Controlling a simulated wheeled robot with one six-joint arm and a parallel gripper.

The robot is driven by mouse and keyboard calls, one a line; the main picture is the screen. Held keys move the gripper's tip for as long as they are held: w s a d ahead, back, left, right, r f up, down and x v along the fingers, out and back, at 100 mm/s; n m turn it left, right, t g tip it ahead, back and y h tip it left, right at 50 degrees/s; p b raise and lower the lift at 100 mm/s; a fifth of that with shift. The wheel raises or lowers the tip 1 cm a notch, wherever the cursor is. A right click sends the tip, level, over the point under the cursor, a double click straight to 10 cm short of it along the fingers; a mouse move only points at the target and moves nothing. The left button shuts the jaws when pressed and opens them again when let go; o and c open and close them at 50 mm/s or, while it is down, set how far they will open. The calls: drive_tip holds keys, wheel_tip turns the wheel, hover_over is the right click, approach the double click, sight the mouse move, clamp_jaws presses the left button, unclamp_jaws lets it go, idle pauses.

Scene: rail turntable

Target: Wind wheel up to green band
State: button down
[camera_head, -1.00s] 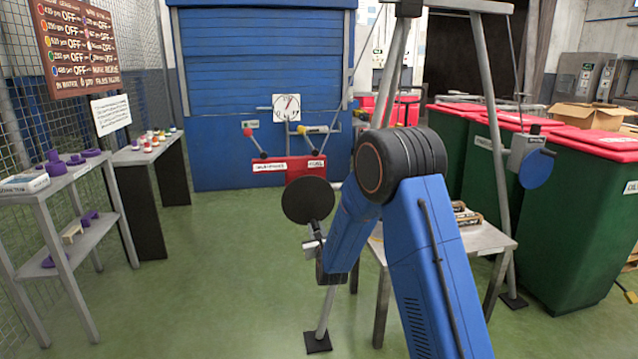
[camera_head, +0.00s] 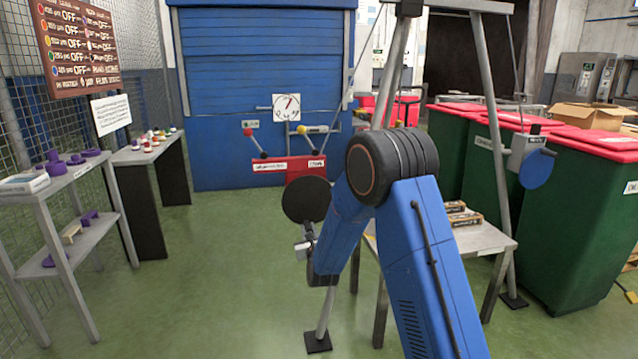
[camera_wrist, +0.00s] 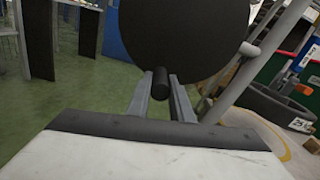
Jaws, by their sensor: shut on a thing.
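A dark round wheel (camera_head: 305,200) stands in the middle of the head view, in front of the red box. It fills the top of the wrist view (camera_wrist: 183,40), where its short black handle (camera_wrist: 160,84) sticks out toward me. My gripper (camera_wrist: 161,92) is shut on this handle, one finger on each side. In the head view my gripper (camera_head: 307,236) is just below the wheel, partly hidden by my arm. A white dial (camera_head: 287,107) with a reddish needle pointing up and right hangs on the blue shutter. I cannot make out a green band on it.
Two levers (camera_head: 257,145) rise behind the red box (camera_head: 300,168). A blue disc (camera_head: 537,168) hangs near green bins (camera_head: 575,210). Shelves (camera_head: 75,180) line the left; the left-centre floor is clear.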

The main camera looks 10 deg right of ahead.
drive_tip(key=shift+a+r, duration=0.15)
drive_tip(key=shift+a, duration=0.15)
drive_tip(key=shift+a+r, duration=0.25)
drive_tip(key=shift+a, duration=0.35)
drive_tip(key=shift+a+r, duration=0.2)
drive_tip(key=shift+a, duration=0.4)
drive_tip(key=shift+a, duration=0.15)
drive_tip(key=shift+a+r, duration=0.75)
drive_tip(key=shift+a, duration=0.25)
drive_tip(key=c, duration=1.4)
unclamp_jaws()
drive_tip(key=shift+a, duration=0.1)
drive_tip(key=shift+o, duration=0.2)
